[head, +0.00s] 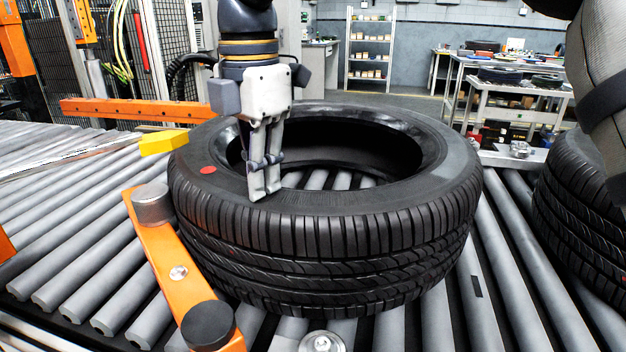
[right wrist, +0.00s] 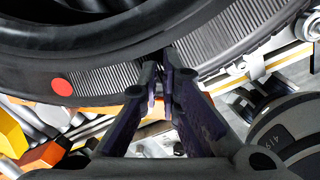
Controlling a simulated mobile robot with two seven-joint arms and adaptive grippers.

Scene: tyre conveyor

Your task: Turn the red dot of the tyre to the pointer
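The black tyre (head: 340,225) lies flat on the rollers and shows large in the right wrist view (right wrist: 100,45). Its red dot (head: 208,170) is on the upper sidewall at the left; it also shows in the right wrist view (right wrist: 62,87). The yellow pointer (head: 163,141) is just outside the tyre, beyond and left of the dot, with a gap between them. My right gripper (head: 265,192) points down at the hole's near-left edge, to the right of the dot. My left gripper is not in view.
An orange arm with grey rollers (head: 165,250) stands against the tyre's near-left side. A second tyre (head: 580,220) lies at the right. An orange bar (head: 140,110) runs behind the pointer. Bare conveyor rollers (head: 70,230) lie to the left.

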